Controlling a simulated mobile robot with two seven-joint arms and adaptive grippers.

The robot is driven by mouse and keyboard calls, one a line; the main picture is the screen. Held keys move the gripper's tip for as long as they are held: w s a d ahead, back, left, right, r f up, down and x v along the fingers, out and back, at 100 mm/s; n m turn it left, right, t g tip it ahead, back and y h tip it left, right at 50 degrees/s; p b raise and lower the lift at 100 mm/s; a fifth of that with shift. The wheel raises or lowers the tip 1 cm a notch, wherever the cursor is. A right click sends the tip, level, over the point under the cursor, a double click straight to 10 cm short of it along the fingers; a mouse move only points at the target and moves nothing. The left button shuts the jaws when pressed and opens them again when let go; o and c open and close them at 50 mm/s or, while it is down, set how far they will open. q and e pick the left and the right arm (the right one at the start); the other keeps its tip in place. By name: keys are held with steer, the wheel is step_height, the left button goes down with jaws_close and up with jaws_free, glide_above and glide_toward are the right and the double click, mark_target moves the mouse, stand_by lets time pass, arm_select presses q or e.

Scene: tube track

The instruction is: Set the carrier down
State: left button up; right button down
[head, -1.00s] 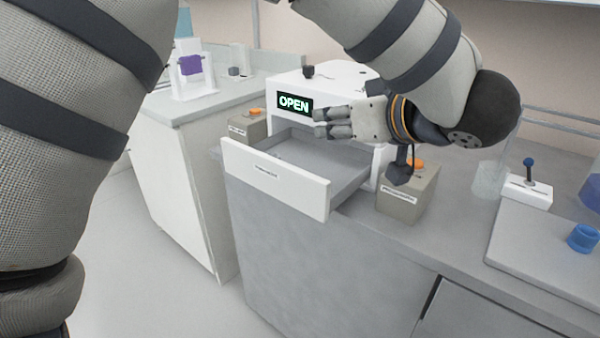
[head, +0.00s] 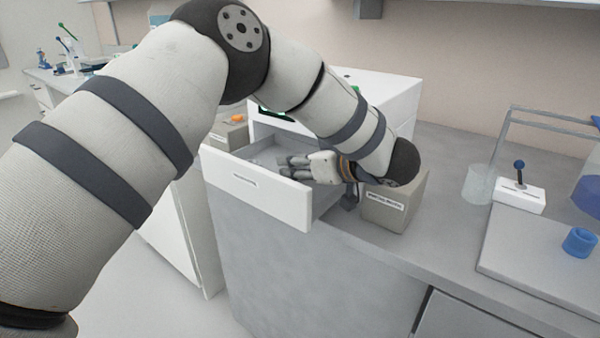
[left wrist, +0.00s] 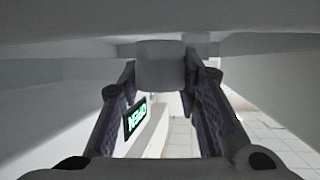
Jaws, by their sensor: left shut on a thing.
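My left gripper (head: 290,167) reaches into the open drawer (head: 255,191) of the white machine, its fingers pointing left and low between the drawer walls. In the left wrist view its two fingers are shut on a grey, blocky thing (left wrist: 160,66), which I take to be the carrier. In the head view I cannot make out the carrier at the fingertips. Whether it touches the drawer floor is not clear. My right gripper is not in view.
The white machine (head: 375,92) stands behind the drawer. A beige box (head: 396,205) stands close to my left wrist. Another box with an orange button (head: 231,130) is at left. A glass beaker (head: 479,184), a small lever box (head: 519,195) and a blue cup (head: 579,242) are at right.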

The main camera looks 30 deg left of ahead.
arm_select(q)
steer(key=shift+f, duration=0.95)
steer(key=shift+f, duration=0.15)
steer(key=o, duration=1.1)
steer(key=shift+f, duration=0.15)
steer(key=shift+r, duration=0.2)
steer(key=v, duration=1.2)
steer(key=shift+r, duration=0.2)
